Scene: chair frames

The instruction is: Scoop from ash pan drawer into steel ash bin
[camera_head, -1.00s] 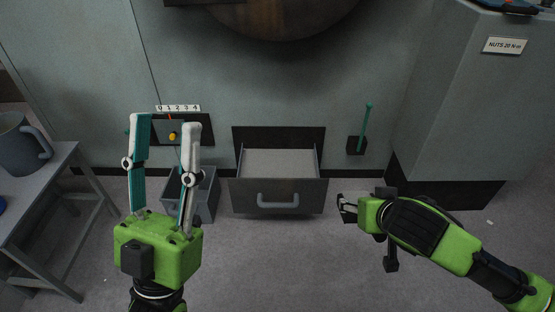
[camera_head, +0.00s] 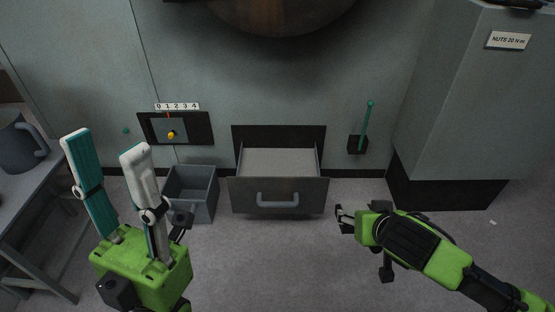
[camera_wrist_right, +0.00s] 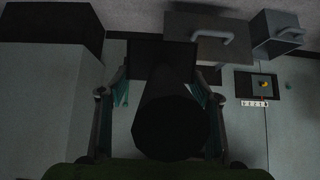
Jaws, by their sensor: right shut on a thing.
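The ash pan drawer (camera_head: 278,197) is pulled out of the wall and holds a flat light-grey fill (camera_head: 278,162). The grey ash bin (camera_head: 205,207), an open box, stands on the floor left of it and looks empty. My right gripper (camera_head: 343,218) is right of the drawer front, apart from it. In the right wrist view it is shut on a dark thing (camera_wrist_right: 170,115) with a round near end and a squarish dark part beyond; this may be the scoop, too dark to be sure. My left gripper (camera_head: 104,145) is open and empty, left of the bin.
A grey table (camera_head: 35,190) with a grey jug (camera_head: 18,148) stands at the left. A yellow knob (camera_head: 171,135) sits under a 0–4 scale. A grey cabinet (camera_head: 460,110) is at the right. Floor before the drawer is clear.

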